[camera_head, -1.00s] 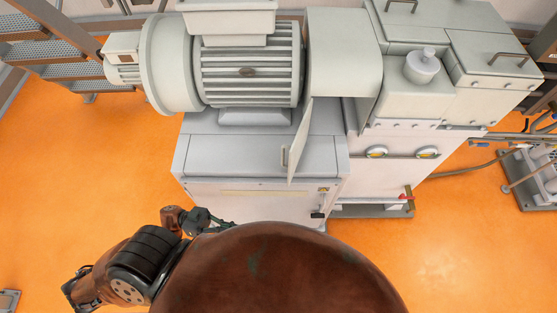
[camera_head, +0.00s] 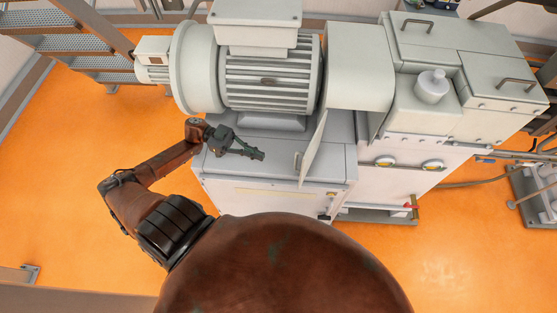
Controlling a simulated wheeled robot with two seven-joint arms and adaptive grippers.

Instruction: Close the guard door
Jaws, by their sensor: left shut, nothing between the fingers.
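The guard door (camera_head: 313,148) is a thin pale grey panel with a small handle (camera_head: 298,161) on its left face. It stands open, seen nearly edge-on, jutting out toward me from the machine below the large grey cover. My left gripper (camera_head: 259,154) is black and shut, with nothing in it. It is over the top of the grey base cabinet, left of the door and its handle, with a gap between. My right gripper is not in view.
The machine's grey base cabinet (camera_head: 250,178) stands in front of me under a finned motor (camera_head: 268,75). A grey housing (camera_head: 358,65) is right of the motor. Metal stairs (camera_head: 75,45) are at the upper left. Orange floor (camera_head: 60,170) is free at the left.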

